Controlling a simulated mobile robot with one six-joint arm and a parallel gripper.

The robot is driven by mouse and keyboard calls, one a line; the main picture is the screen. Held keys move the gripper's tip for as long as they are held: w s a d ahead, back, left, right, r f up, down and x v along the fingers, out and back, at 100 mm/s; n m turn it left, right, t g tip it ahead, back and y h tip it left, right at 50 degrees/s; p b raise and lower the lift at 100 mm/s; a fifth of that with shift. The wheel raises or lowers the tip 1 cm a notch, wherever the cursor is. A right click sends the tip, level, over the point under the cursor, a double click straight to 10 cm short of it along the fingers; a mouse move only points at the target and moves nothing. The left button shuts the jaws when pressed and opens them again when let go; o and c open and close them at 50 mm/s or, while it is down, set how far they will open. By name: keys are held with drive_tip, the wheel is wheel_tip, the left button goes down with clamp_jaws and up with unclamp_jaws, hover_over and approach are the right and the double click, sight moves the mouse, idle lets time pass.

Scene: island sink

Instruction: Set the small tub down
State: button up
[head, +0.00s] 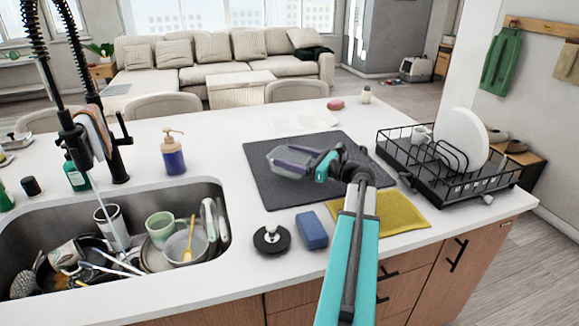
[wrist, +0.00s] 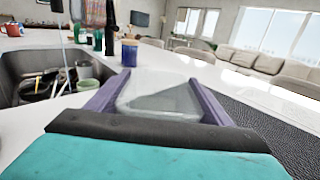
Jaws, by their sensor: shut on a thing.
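The small tub is a clear, pale plastic container. In the head view the tub (head: 287,166) is over the left part of the dark grey mat (head: 262,192). In the wrist view the tub (wrist: 160,97) sits between the two purple fingers. My gripper (head: 297,158) is shut on it, with one finger on each side; it also shows in the wrist view (wrist: 158,100). I cannot tell whether the tub's underside touches the mat or hangs just above it.
A black dish rack (head: 455,175) with a white plate (head: 462,138) stands right of the mat. A yellow cloth (head: 392,213), blue sponge (head: 312,231) and black sink plug (head: 271,239) lie in front. The sink (head: 50,240) at left holds dishes. A soap bottle (head: 173,155) stands behind it.

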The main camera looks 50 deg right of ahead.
drive_tip(key=shift+f+p, duration=0.5)
drive_tip(key=shift+f, duration=1.25)
drive_tip(key=shift+f, duration=0.15)
drive_tip(key=o, duration=1.1)
drive_tip(key=shift+c, duration=0.2)
drive_tip(key=shift+r, duration=0.2)
drive_tip(key=shift+s+d+f, duration=0.1)
drive_tip(key=shift+s, duration=0.2)
drive_tip(key=b+v, duration=0.3)
drive_tip(key=v, duration=0.7)
drive_tip(key=shift+s, duration=0.15)
drive_tip(key=shift+s+d, duration=0.2)
drive_tip(key=shift+s, duration=0.35)
